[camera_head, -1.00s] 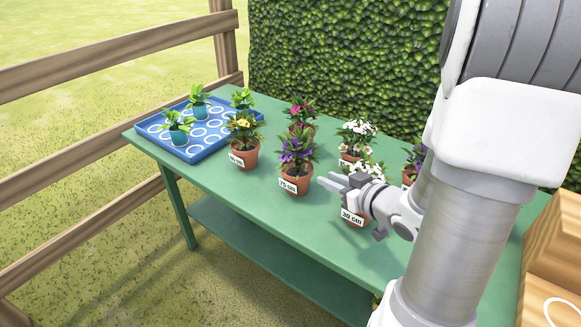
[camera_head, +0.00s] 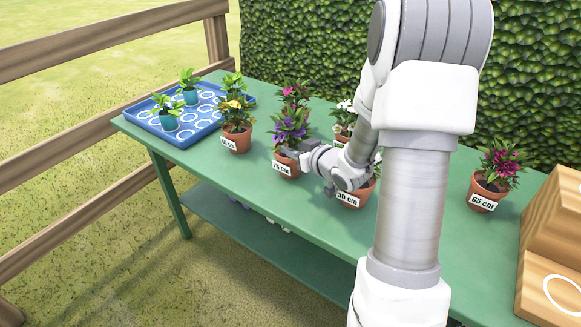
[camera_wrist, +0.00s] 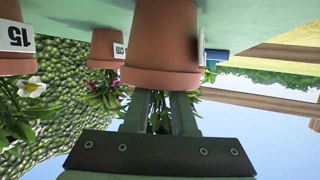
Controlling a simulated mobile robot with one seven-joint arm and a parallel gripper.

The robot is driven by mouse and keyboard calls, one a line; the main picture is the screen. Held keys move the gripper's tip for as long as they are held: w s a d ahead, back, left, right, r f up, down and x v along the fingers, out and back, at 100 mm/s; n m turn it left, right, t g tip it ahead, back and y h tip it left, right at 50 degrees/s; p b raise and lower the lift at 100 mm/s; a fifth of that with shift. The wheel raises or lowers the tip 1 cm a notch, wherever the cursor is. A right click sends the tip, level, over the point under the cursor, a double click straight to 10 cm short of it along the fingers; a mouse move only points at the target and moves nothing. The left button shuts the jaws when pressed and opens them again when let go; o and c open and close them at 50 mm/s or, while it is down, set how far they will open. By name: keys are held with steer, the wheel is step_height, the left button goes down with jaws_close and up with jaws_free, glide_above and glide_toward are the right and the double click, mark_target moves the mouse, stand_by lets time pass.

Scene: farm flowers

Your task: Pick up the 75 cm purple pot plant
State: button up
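The purple pot plant (camera_head: 291,126) stands upright on the green table in the head view. Its terracotta pot carries a label that appears to read 75 cm. My gripper (camera_head: 292,152) is open at the right side of this pot, near rim height. In the wrist view, which is upside down, a terracotta pot (camera_wrist: 160,45) fills the top centre. My two fingers (camera_wrist: 159,105) point at it, with a gap between them and leaves showing there. The pot's rim hides the fingertips, so contact cannot be told.
The 30 cm pot (camera_head: 355,196) stands close under my wrist. A yellow-flowered pot (camera_head: 236,138) is to the left, and a pink-flowered plant (camera_head: 295,93) behind. A blue tray (camera_head: 186,140) holds teal pots. The 65 cm pot (camera_head: 482,200) is at right, near wooden crates (camera_head: 555,240).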

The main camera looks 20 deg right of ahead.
steer(key=shift+w+f, duration=0.1)
steer(key=shift+w, duration=0.3)
jaws_close()
stand_by(1.2)
